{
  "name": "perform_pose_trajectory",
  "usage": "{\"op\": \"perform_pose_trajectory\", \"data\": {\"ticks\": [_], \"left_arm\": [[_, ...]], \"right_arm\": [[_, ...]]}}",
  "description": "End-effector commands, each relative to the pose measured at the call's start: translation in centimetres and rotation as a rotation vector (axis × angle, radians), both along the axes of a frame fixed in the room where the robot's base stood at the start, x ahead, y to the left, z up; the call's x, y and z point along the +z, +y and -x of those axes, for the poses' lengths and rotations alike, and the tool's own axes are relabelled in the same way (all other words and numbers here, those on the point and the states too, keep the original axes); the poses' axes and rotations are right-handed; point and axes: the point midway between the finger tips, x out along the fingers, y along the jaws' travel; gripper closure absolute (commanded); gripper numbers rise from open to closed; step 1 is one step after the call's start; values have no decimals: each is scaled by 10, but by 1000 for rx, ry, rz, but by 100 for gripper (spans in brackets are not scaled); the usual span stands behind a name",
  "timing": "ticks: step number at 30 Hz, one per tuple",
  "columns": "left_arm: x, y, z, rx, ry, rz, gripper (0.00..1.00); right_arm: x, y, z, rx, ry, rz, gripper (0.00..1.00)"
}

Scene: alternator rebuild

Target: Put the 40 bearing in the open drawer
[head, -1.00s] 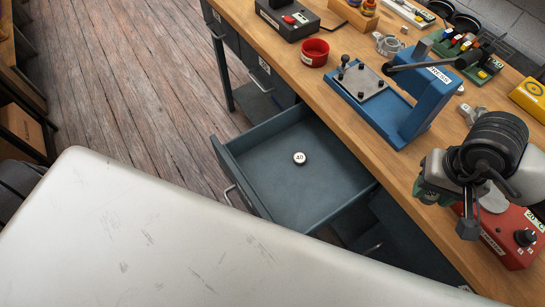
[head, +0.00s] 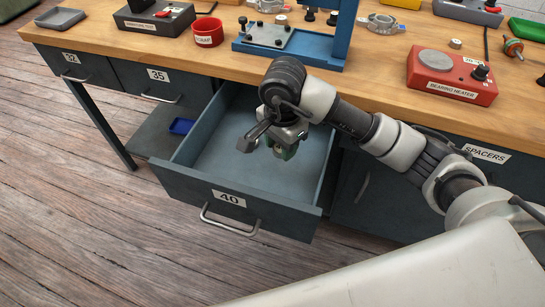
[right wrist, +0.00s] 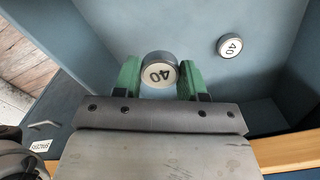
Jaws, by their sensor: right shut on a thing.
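The open drawer labelled 40 (head: 180,190) is pulled out from the bench. My right gripper (head: 287,152) is over the drawer's interior. In the right wrist view, its green fingers are shut on a round bearing marked 40 (right wrist: 158,72), with the drawer floor (right wrist: 225,85) beyond. A second bearing marked 40 (right wrist: 230,46) lies on the drawer floor, to the right of the held one in that view. In the head view I cannot make out either bearing; the gripper and arm cover that area. My left gripper is not in view.
Closed drawers labelled 32 (head: 72,58) and 35 (head: 157,76) are to the left. On the bench stand a red scrap cup (head: 208,33), a blue press (head: 343,38) and a red bearing heater (head: 452,75). Much of the drawer floor is bare.

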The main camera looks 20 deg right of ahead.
Motion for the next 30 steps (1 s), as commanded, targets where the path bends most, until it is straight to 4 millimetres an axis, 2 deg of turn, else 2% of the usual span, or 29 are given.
{"op": "perform_pose_trajectory", "data": {"ticks": [1, 6, 11, 18, 30], "left_arm": [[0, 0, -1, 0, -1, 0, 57], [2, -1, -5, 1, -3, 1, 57], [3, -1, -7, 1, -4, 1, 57], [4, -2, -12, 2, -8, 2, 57], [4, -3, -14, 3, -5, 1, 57]], "right_arm": [[-12, 0, 1, -3, 7, 0, 83], [-40, 0, 1, -1, 5, 2, 83], [-52, 0, 1, 0, 1, 0, 83], [-83, 0, 1, 1, 3, 1, 83], [-88, 0, 0, 3, 0, 0, 83]]}}
